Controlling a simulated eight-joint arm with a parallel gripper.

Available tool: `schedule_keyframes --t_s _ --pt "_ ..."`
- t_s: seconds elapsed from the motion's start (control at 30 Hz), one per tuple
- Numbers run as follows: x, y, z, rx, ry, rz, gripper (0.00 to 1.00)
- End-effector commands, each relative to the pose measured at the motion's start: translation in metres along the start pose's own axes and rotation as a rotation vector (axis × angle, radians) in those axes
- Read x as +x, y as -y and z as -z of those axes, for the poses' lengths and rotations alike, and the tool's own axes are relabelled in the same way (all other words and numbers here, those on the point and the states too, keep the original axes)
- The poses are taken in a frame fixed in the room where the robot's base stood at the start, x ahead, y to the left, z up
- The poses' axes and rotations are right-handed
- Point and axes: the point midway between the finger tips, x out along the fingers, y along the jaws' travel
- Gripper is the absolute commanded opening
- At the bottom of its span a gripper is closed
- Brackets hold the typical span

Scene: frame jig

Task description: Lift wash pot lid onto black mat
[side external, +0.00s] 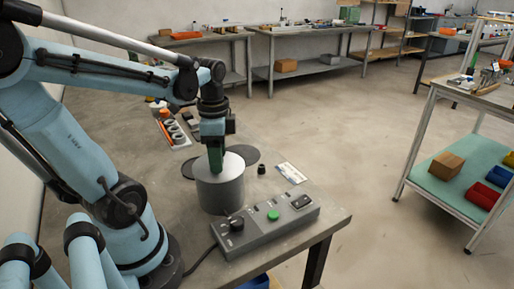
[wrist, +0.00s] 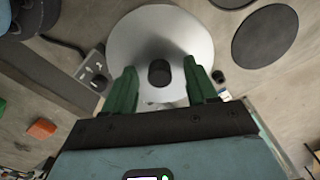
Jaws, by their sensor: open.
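The wash pot (side external: 220,191) is a grey cylinder standing on the bench, with its pale round lid (side external: 233,165) on top. In the wrist view the lid (wrist: 187,38) is a light metal disc with a black knob (wrist: 160,73) at its middle. My gripper (side external: 216,168) points down over the lid. Its green fingers (wrist: 160,66) are open, one on each side of the knob, with gaps showing between.
A grey control box (side external: 267,222) with a green button and a cable stands in front of the pot. A small black cylinder (side external: 261,169) and a white card (side external: 291,173) lie to the right. A tray of rings (side external: 174,131) is at the back left.

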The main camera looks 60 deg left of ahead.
Motion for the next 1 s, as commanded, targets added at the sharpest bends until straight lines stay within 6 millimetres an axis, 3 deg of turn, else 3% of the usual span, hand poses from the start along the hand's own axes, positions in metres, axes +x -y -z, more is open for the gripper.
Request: schedule_keyframes --t_s 0.23,0.6,1.0 --pt "0.0007 0.0000 0.0000 0.000 0.000 0.000 0.56" --pt "0.0005 -0.0001 -0.0001 0.000 0.000 0.000 0.00" --pt "-0.0021 0.0001 0.0000 0.000 0.000 0.000 0.00"
